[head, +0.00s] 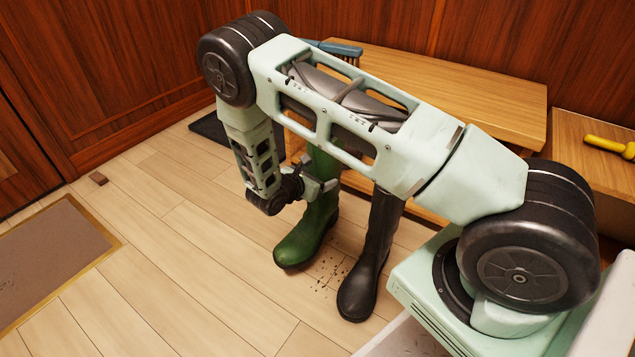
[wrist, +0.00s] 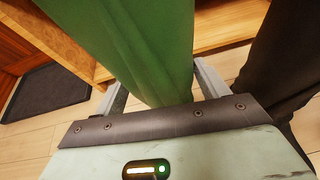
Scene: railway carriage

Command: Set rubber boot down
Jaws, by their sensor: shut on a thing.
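A green rubber boot (head: 308,232) is upright in the head view, its toe toward the lower left. My gripper (head: 316,190) is shut on its shaft. In the wrist view the green shaft (wrist: 135,45) runs between the two grey fingers of my gripper (wrist: 162,88). The sole is at or very near the floor; I cannot tell whether it touches. A black boot (head: 375,250) stands upright on the floor just right of the green one, and its dark shaft shows at the right of the wrist view (wrist: 285,60). My arm hides part of both shafts.
A wooden bench (head: 460,88) stands behind the boots, with a blue-handled brush (head: 338,48) on it. A dark tray (head: 208,128) lies on the floor at its left end. Dirt crumbs (head: 328,272) lie between the boots. Floor toward the brown mat (head: 50,250) is mostly clear.

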